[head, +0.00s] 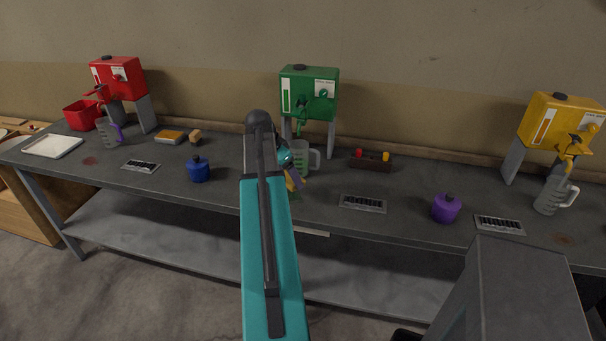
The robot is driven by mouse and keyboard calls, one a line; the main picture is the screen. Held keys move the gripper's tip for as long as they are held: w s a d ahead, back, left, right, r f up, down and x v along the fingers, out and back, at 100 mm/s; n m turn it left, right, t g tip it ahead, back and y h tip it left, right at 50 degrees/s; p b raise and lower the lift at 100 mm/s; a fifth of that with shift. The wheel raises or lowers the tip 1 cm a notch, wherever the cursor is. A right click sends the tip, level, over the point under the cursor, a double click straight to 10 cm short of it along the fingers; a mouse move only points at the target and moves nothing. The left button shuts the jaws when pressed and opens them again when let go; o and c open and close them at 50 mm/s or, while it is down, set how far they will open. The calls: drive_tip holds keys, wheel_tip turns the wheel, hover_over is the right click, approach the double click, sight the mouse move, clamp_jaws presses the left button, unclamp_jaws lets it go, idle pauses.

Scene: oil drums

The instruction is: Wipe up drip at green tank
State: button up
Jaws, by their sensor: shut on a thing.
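The green tank (309,92) stands on its grey stand at the back middle of the bench, with a green tap at its front. A clear measuring jug (301,160) stands under it, partly hidden by my arm. My gripper (293,182) points down at the bench just in front of this jug. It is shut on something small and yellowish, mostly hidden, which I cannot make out. No drip shows clearly by the green tank; my arm and gripper cover part of the bench there.
A red tank (118,75) stands left and a yellow tank (560,120) right, each with a jug below and a dark stain nearby. A blue pot (198,169), a purple pot (446,208), drain grates and a small rack (371,160) stand on the bench (240,205).

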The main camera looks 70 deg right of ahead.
drive_tip(key=shift+m+g, duration=0.3)
drive_tip(key=shift+m, duration=0.4)
drive_tip(key=s, duration=0.1)
drive_tip(key=s+d, duration=0.1)
drive_tip(key=s, duration=0.1)
drive_tip(key=s+d, duration=0.1)
drive_tip(key=shift+s+f, duration=0.25)
drive_tip(key=shift+s, duration=0.1)
